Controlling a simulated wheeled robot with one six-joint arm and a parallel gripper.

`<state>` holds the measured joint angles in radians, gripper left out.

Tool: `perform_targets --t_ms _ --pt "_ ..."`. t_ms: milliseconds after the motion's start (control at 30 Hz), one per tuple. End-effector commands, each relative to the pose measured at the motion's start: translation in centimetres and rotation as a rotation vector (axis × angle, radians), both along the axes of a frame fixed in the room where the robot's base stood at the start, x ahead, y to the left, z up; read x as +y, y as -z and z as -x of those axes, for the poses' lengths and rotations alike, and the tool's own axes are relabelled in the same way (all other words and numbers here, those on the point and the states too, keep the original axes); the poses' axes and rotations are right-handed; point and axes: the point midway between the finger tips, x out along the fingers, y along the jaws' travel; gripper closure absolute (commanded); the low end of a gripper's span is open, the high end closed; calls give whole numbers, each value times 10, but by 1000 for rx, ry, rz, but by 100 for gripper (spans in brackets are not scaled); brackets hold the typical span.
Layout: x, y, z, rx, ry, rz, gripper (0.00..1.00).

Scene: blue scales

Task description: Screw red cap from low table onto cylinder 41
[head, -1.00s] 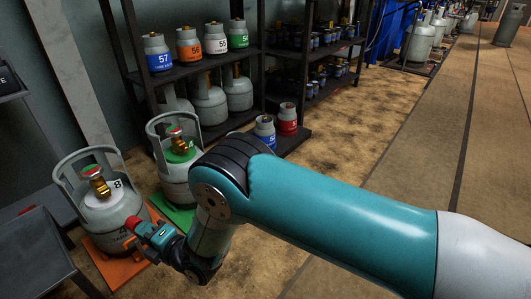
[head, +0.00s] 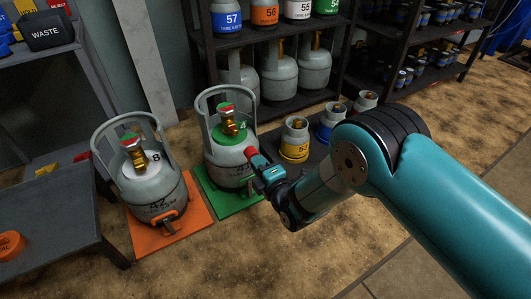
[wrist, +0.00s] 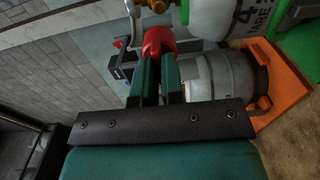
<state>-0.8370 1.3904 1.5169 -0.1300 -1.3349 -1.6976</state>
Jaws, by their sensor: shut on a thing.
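Cylinder 41 (head: 214,150) is a grey gas cylinder with a green collar and a brass valve with a red-and-green knob. It stands upright on a green mat (head: 243,203).
Cylinder 42 (head: 163,182) stands on an orange mat (head: 142,238) to the left. A low dark table (head: 45,225) holds an orange cap (head: 10,245). Small cylinders, including a yellow-banded one (head: 294,140), stand at the right. Shelves stand behind. Front floor is clear.

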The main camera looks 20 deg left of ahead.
Motion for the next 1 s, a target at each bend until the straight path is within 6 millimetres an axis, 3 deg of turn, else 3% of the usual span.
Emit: perform_targets --t_ms 467,1000 --pt "-7 -1 2 1 7 -1 100" --pt "35 5 -31 -2 3 -2 100"
